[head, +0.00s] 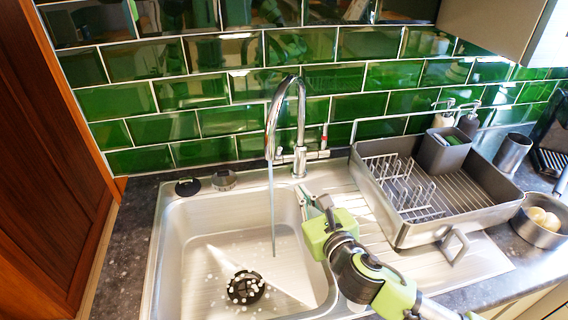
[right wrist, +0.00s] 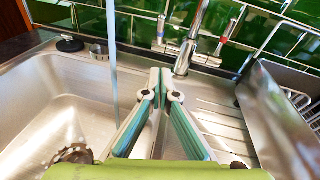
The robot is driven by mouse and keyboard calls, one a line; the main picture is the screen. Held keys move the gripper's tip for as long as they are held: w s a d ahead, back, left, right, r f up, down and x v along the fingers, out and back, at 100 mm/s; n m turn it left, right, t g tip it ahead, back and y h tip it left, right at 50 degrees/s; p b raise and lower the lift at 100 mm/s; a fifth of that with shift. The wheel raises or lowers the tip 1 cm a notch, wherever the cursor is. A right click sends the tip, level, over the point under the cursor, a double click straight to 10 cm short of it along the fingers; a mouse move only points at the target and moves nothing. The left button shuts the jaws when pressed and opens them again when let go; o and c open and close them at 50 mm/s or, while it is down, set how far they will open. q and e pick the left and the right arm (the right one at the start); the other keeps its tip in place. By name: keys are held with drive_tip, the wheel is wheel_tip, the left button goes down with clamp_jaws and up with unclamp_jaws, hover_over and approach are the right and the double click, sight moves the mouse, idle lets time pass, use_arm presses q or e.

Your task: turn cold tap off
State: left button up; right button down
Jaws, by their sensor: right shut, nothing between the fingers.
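The chrome tap (head: 299,120) stands behind the sink with a tall curved spout, and water (head: 272,215) runs from it into the basin. Its right handle (head: 324,140) has a red mark and also shows in the right wrist view (right wrist: 228,32). The other handle (head: 280,157), on the left, is without a clear colour mark; it shows upright in the right wrist view (right wrist: 160,30). My right gripper (head: 306,192) is shut and empty, in front of the tap base and apart from both handles. In the right wrist view its closed fingertips (right wrist: 160,74) point towards the tap. My left gripper is out of view.
The steel sink basin (head: 195,225) has a dark drain (head: 246,287). A dish rack (head: 408,232) stands on the right, close to my right arm. A black plug (head: 187,187) and a small metal cup (head: 224,180) sit behind the basin. Green tiles close off the back.

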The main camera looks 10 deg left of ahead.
sight(277, 154)
drive_tip(key=r+p+x, duration=0.1)
drive_tip(key=p+x, duration=0.1)
drive_tip(key=x, duration=0.9)
drive_tip(key=shift+w+a+r, duration=0.15)
drive_tip(key=shift+a+r, duration=0.15)
drive_tip(key=shift+r, duration=0.55)
drive_tip(key=shift+r, duration=0.1)
